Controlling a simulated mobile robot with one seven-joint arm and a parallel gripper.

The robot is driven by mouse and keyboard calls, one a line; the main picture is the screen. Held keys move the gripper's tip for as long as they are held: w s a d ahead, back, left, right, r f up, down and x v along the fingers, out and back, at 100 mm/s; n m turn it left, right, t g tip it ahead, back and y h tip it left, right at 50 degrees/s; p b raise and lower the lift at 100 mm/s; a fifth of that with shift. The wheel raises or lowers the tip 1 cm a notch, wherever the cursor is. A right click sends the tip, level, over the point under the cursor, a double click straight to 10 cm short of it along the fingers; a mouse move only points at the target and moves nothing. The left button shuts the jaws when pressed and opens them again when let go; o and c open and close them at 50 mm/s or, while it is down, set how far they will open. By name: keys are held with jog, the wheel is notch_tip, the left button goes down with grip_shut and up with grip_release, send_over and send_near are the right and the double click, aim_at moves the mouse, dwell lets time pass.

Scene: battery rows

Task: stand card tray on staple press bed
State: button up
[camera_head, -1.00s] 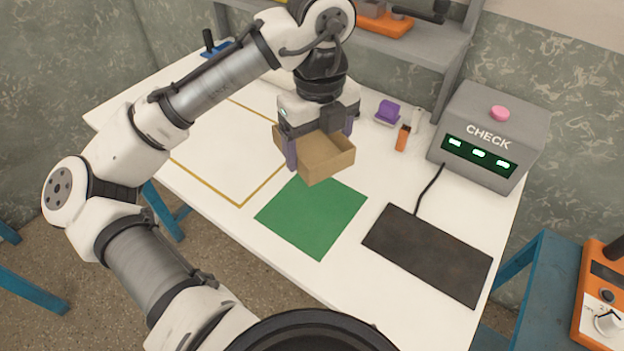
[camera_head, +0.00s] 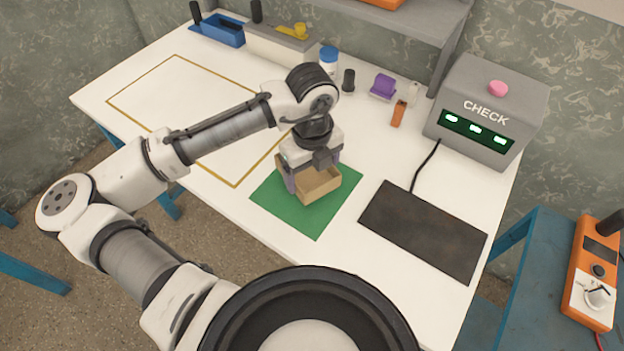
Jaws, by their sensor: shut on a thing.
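The card tray (camera_head: 318,189) is a small open brown cardboard box. My gripper (camera_head: 312,172) is shut on it from above, with the left finger along the tray's left side and the other partly hidden. The tray is over the green mat (camera_head: 313,222), low and roughly level; I cannot tell whether it touches the mat. No part is plainly marked as the staple press bed. An orange machine (camera_head: 597,265) with a dark handle and a white plate stands on the blue side table at the right; I cannot tell if it is the press.
A black pad (camera_head: 422,232) is cabled to a grey CHECK box (camera_head: 490,110). An orange item (camera_head: 398,113), a purple block (camera_head: 383,86) and a blue-capped jar (camera_head: 328,60) stand behind the tray. A yellow-outlined area (camera_head: 165,118) lies clear at left.

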aim_at(312, 180)
jog(key=shift+f, duration=2.05)
jog(key=shift+f, duration=0.1)
jog(key=shift+f, duration=0.15)
jog(key=o, duration=0.9)
notch_tip(312, 180, up, 12)
jog(key=shift+r, duration=0.25)
